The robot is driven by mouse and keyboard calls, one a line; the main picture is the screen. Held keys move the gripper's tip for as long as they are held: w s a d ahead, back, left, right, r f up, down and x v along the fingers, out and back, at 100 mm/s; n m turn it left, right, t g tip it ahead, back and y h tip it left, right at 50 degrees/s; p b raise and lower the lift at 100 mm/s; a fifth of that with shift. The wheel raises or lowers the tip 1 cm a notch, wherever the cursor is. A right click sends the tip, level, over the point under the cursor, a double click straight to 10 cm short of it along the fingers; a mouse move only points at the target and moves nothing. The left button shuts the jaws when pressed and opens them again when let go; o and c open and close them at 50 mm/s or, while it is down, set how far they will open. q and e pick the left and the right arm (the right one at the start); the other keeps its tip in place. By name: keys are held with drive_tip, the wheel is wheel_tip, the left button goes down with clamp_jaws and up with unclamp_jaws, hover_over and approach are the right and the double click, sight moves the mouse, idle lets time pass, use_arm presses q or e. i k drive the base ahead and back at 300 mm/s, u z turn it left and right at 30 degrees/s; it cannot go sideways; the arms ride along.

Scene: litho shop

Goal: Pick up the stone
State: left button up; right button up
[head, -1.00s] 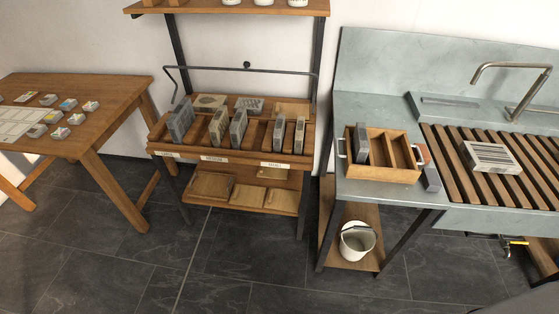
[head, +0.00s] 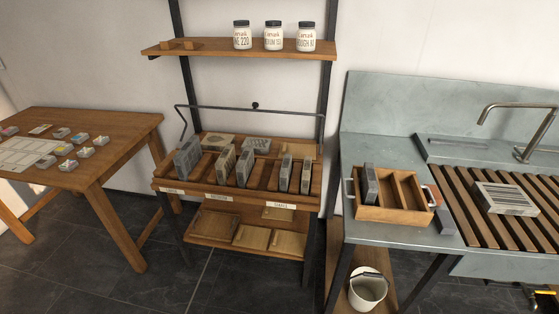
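Several grey litho stones stand on edge in the slots of a wooden rack (head: 168,186), such as one at its left end (head: 187,158) and one at its right (head: 305,176). Another stone (head: 370,184) stands in the left compartment of a wooden caddy (head: 392,215) on the sink counter. A pale stone with dark stripes (head: 505,198) lies flat on the slatted sink grate. Which of these the task means cannot be told from the picture. Neither of my grippers is in view.
A shelf (head: 240,48) with three labelled jars hangs above the rack. A wooden table (head: 110,150) with small cards and blocks stands at left. A tap (head: 515,108) rises behind the grate (head: 465,205). A white bucket (head: 367,292) sits under the counter. Dark floor (head: 130,290) in front is open.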

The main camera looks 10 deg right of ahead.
sight(285, 170)
drive_tip(key=u, duration=1.6)
drive_tip(key=i, duration=2.15)
drive_tip(key=z, duration=2.2)
